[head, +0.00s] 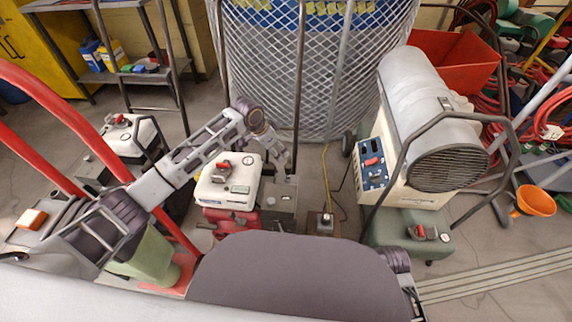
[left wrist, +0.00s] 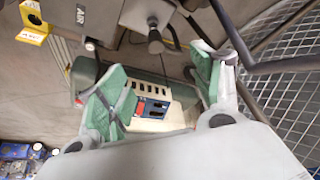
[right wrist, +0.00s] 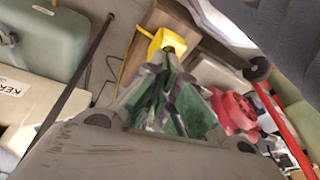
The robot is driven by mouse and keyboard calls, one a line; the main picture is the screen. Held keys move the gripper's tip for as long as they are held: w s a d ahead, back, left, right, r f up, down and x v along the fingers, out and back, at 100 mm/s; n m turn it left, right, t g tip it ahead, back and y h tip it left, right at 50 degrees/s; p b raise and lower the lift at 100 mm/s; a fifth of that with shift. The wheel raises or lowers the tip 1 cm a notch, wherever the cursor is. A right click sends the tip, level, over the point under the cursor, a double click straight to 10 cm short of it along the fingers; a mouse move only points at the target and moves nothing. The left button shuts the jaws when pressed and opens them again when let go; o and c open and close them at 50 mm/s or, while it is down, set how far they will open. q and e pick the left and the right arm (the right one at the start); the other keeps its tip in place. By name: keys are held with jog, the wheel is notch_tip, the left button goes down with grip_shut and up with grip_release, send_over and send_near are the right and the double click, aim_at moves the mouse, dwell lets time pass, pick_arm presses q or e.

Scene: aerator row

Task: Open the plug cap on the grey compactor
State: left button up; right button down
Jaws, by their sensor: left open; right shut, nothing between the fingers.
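The grey compactor appears to be the low grey unit (head: 283,207) just right of the white-and-red machine in the head view. Its top is partly covered by my left gripper (head: 285,170), which points down over it. In the left wrist view, my left gripper (left wrist: 168,72) is open with green-padded fingers apart and nothing between them. A dark round knob on a stem (left wrist: 155,42), possibly the plug cap, shows beyond the fingertips near the top; I cannot tell if it is open. My right gripper (right wrist: 165,75) is shut and empty; the head view hides it.
The white-and-red machine (head: 228,182) stands close left of the grey unit. A small box with a knob (head: 322,222) stands right of it. A beige heater (head: 410,130) on a green tank stands further right. A mesh cage (head: 320,75) rises behind.

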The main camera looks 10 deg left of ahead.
aim_at(286, 165)
pick_arm(q)
jog(key=shift+f, duration=0.1)
jog(key=b+x, duration=0.3)
jog(key=x, duration=0.6)
jog(key=shift+w+d+f+b, duration=0.1)
jog(key=shift+f+b, duration=0.2)
jog(key=shift+f, duration=0.05)
pick_arm(e)
notch_tip(286, 165, up, 4)
jog(key=a+t, duration=0.1)
pick_arm(q)
jog(key=b+x, duration=0.1)
jog(key=x, duration=0.1)
jog(key=shift+f, duration=0.25)
jog(key=shift+w+d+f, duration=0.25)
jog(key=shift+f, duration=0.35)
pick_arm(e)
jog(key=shift+t+y, duration=0.3)
jog(key=shift+y, duration=0.3)
jog(key=shift+s+x, duration=0.25)
jog(key=shift+x, duration=0.9)
jog(key=shift+s+x, duration=0.2)
jog(key=shift+x, duration=0.9)
jog(key=shift+a+f, duration=0.1)
jog(key=shift+f, duration=0.05)
pick_arm(q)
grip_shut()
jog(key=shift+r, duration=0.1)
